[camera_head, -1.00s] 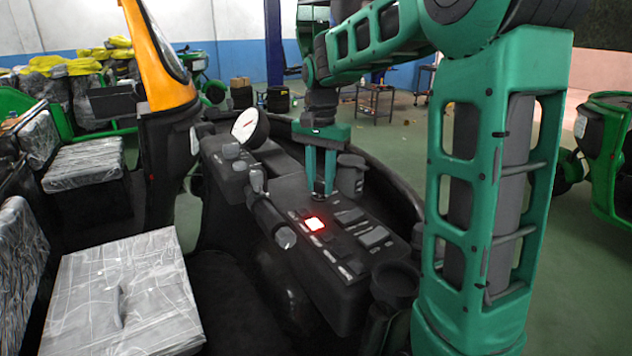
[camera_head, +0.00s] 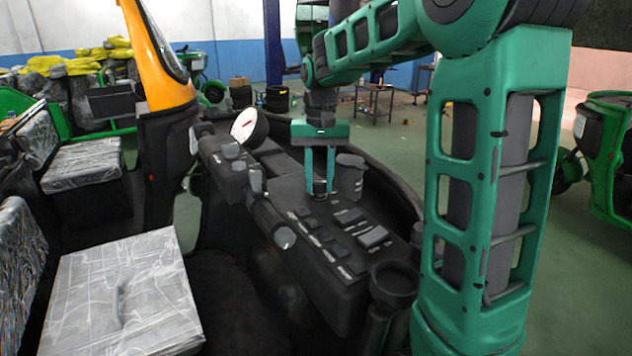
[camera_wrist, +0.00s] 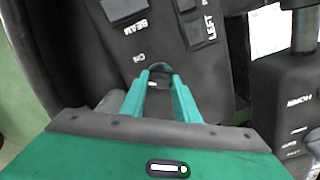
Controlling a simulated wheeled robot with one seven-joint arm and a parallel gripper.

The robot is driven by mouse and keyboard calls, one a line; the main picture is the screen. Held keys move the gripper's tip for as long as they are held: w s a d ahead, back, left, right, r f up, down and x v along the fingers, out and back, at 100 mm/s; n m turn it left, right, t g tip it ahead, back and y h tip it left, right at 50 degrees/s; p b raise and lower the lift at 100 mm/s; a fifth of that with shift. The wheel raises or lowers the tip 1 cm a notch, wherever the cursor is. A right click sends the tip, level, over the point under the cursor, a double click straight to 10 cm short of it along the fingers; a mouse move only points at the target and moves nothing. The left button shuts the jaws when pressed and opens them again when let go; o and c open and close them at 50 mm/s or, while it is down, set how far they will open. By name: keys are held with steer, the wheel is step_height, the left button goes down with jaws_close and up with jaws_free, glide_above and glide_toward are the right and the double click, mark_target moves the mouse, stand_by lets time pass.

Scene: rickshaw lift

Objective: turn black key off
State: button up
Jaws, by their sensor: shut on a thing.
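My gripper (camera_head: 320,188) points down at the far end of the black dashboard panel (camera_head: 338,292), just left of a round dark cup-like holder (camera_head: 350,176). In the wrist view, the two green fingertips (camera_wrist: 160,78) are shut on the small black key (camera_wrist: 158,67), whose dark rounded top shows between them. An "ON" label (camera_wrist: 138,57) is printed on the panel beside it. In the head view the fingers hide the key. No light glows on the panel.
Raised switches (camera_head: 372,237) cover the panel in front of the gripper. A handlebar grip (camera_head: 270,220) and a white round gauge (camera_head: 249,126) stand to the left. Plastic-covered seats (camera_head: 120,293) lie at the lower left. Open floor lies beyond the dashboard.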

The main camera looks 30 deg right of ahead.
mark_target(318, 181)
steer(key=n, duration=0.5)
steer(key=shift+w+r+n, duration=0.15)
steer(key=shift+n, duration=0.25)
stand_by(0.3)
steer(key=o, duration=1)
steer(key=shift+o, duration=0.2)
step_height(318, 181, up, 11)
steer(key=shift+f, duration=0.2)
